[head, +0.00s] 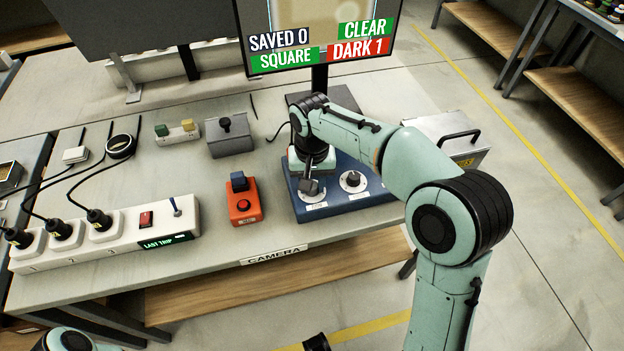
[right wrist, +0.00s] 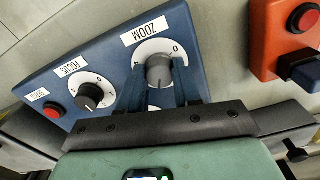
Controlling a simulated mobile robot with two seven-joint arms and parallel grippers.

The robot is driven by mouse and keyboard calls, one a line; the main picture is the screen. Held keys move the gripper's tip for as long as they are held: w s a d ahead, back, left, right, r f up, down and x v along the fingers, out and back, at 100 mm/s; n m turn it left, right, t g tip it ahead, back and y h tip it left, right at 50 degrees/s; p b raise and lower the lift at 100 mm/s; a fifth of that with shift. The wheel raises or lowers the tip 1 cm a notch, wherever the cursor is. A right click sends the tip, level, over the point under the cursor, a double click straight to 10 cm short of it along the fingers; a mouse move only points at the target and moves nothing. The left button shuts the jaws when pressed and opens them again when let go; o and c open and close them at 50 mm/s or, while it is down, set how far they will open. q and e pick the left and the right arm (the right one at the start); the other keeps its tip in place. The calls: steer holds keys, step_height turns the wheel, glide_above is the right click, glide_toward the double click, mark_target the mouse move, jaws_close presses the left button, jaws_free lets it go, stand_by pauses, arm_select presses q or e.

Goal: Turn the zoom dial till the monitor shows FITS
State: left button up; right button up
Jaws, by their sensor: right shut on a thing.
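The blue control box (head: 345,206) sits on the table below the monitor (head: 320,45). My right gripper (head: 311,188) reaches down over its left dial. In the right wrist view, the right gripper (right wrist: 158,85) is shut on the grey zoom dial (right wrist: 159,70), one finger on each side. The dial has a white scale plate and a ZOOM label, which reads upside down there. The monitor reads SAVED 0, SQUARE and CLEAR on green, and DARK 1 on red. Its top is cut off, and no FITS is visible.
The focus dial (right wrist: 90,96) and a red button (right wrist: 54,111) share the box. An orange switch box (head: 244,203), a grey joystick box (head: 229,135) and a power strip (head: 108,241) stand to the left. A grey case (head: 446,137) is to the right.

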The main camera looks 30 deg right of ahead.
steer(key=o, duration=1.1)
steer(key=shift+c, duration=0.2)
steer(key=shift+r, duration=0.15)
step_height(320, 180, up, 13)
steer(key=p, duration=0.3)
